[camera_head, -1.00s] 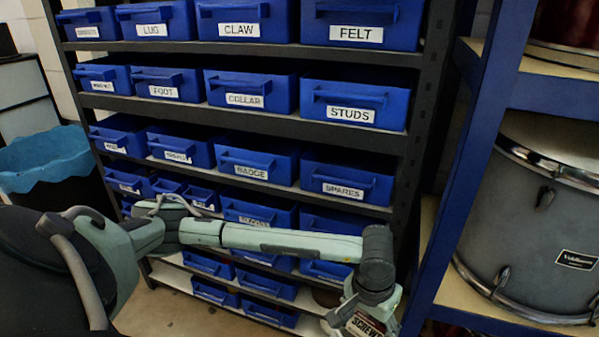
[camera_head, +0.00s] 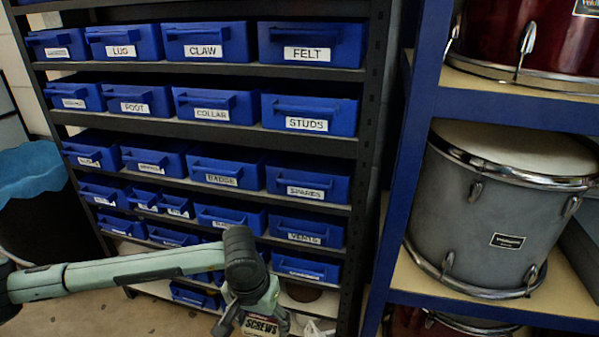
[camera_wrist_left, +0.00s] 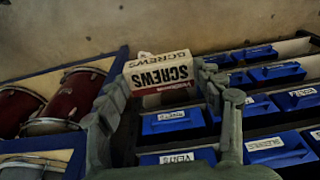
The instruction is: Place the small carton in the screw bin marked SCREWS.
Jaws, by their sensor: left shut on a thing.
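The small carton (camera_head: 262,326) is white with dark SCREWS lettering and sits at the bottom edge of the head view, partly cut off. In the left wrist view the carton (camera_wrist_left: 160,75) appears upside down between the fingers, its lettering inverted. My left gripper (camera_wrist_left: 158,92) is shut on it. In the head view my left gripper (camera_head: 258,303) hangs down in front of the lower bin rows. Blue labelled bins fill the dark shelf rack. I cannot read a SCREWS label on any bin; several lower labels are too small or hidden behind my arm. My right gripper is not in view.
Readable bins include STUDS (camera_head: 309,113), SPARES (camera_head: 307,182) and VENTS (camera_head: 305,229). A blue-framed rack (camera_head: 405,180) at the right holds a grey drum (camera_head: 490,225) and a red drum (camera_head: 545,40). A dark tub with blue lining (camera_head: 30,172) stands at the left.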

